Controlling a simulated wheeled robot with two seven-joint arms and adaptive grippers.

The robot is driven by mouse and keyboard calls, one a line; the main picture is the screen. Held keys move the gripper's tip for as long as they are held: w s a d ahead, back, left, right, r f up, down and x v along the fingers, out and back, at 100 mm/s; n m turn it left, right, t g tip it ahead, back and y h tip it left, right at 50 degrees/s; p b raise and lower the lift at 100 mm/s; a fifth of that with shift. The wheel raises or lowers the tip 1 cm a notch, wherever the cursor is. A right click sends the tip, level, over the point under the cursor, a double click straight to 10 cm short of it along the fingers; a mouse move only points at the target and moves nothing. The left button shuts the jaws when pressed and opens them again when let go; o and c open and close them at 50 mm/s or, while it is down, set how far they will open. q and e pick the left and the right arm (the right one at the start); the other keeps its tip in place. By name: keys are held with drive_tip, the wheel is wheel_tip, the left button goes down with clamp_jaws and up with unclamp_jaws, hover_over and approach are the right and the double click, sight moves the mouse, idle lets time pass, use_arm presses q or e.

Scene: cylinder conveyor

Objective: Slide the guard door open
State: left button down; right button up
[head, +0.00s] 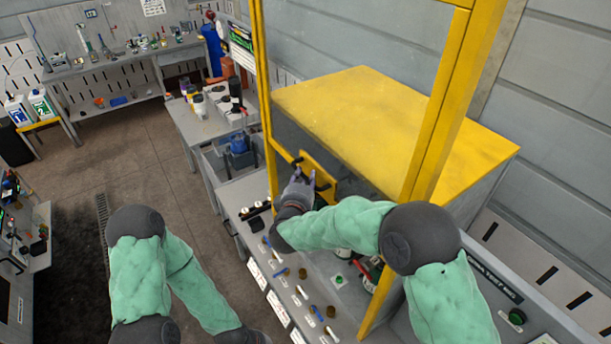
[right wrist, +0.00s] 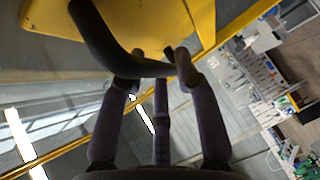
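The guard door (head: 318,166) is a yellow-edged panel in the yellow frame of the machine enclosure. Its black bar handle (head: 324,187) also shows large in the right wrist view (right wrist: 104,40), in front of the yellow panel (right wrist: 150,18). My right gripper (head: 302,175) is at the handle. In the right wrist view its dark fingers (right wrist: 157,78) reach up to the bar, with tips overlapping it; whether they are closed tight on it is unclear.
Yellow posts (head: 446,100) stand close to my right arm. A grey bench (head: 262,264) with several small cylinders runs below the door. A green button (head: 517,316) sits at the lower right. Workbenches stand at the back left, with open floor (head: 130,150) between.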

drive_tip(key=v, duration=1)
drive_tip(key=shift+s, duration=0.25)
